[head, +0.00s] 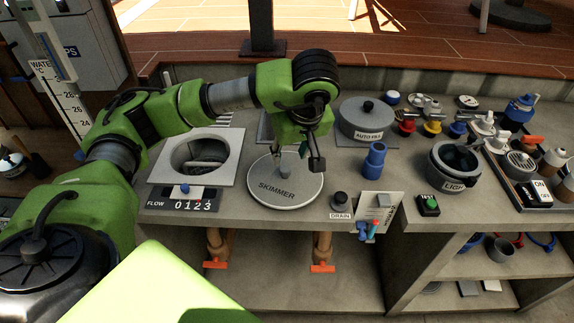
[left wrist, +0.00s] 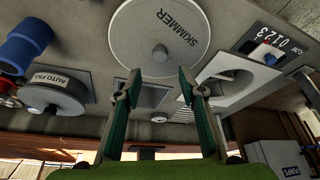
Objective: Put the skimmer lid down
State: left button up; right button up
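The skimmer lid (head: 288,193), a round pale grey disc marked SKIMMER, lies flat on the grey counter, right of the square-framed skimmer opening (head: 232,152). In the left wrist view the lid (left wrist: 185,60) shows its small knob (left wrist: 160,53), with nothing around it. My left gripper (head: 302,155) is above the far part of the lid, pointing down. In the left wrist view its two fingers (left wrist: 156,82) are spread wide with nothing between them, apart from the knob. The opening (left wrist: 235,80) is uncovered in that view. My right gripper is not in view.
The AUTO FILL lid (head: 366,118), a blue cup (head: 375,160) and the DRAIN knob (head: 340,202) stand right of the skimmer lid. Several valves and fittings crowd the counter's right. Shelves are below.

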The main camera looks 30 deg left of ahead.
pick_arm(q)
jog(key=v, duration=0.4)
dwell(0.6)
